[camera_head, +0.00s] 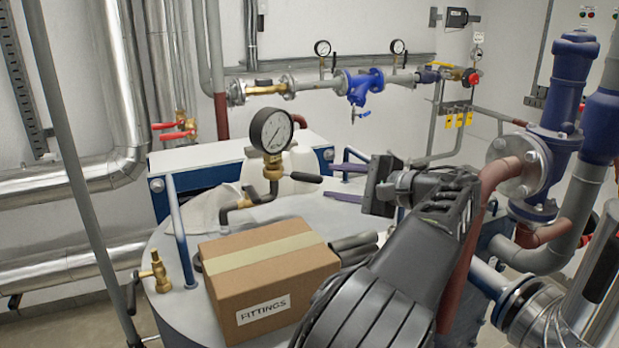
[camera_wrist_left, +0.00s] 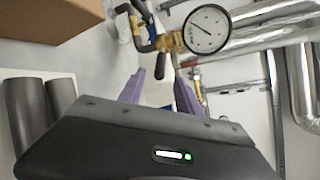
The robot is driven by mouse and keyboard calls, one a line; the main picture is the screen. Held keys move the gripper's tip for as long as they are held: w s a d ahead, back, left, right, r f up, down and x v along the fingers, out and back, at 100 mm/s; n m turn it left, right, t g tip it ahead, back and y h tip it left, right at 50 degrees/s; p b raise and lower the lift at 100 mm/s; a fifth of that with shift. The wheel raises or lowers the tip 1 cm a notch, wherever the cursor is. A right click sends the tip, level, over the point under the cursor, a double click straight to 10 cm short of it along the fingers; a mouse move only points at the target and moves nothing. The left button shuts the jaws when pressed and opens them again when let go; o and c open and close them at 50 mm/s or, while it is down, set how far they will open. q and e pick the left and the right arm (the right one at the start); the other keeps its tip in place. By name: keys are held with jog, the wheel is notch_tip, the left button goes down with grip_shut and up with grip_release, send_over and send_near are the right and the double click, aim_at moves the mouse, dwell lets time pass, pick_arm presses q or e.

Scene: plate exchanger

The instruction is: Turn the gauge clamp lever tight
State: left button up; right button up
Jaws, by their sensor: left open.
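The pressure gauge (camera_head: 271,130) has a white dial and stands upright on a brass fitting (camera_head: 272,170) above the round grey lid. A lever with a black grip (camera_head: 305,177) sticks out to the right of the fitting, roughly level. The gauge also shows in the left wrist view (camera_wrist_left: 206,29), with black handles beside its fitting. My left gripper (camera_head: 345,176) is open, its purple fingers pointing at the black grip from the right, with a gap between. In the wrist view the fingers (camera_wrist_left: 160,86) are apart with nothing gripped. My right gripper is out of view.
A cardboard box marked FITTINGS (camera_head: 268,285) sits on the lid below the gauge, with dark grey tubes (camera_head: 355,246) beside it. White bottles (camera_head: 302,165) stand behind the fitting. A blue upright bar (camera_head: 180,230) rises at the left. Blue pipework (camera_head: 560,130) is at the right.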

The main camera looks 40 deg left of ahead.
aim_at(319, 180)
pick_arm(q)
jog(key=shift+x, duration=3.95)
jog(key=shift+c, duration=0.4)
grip_shut()
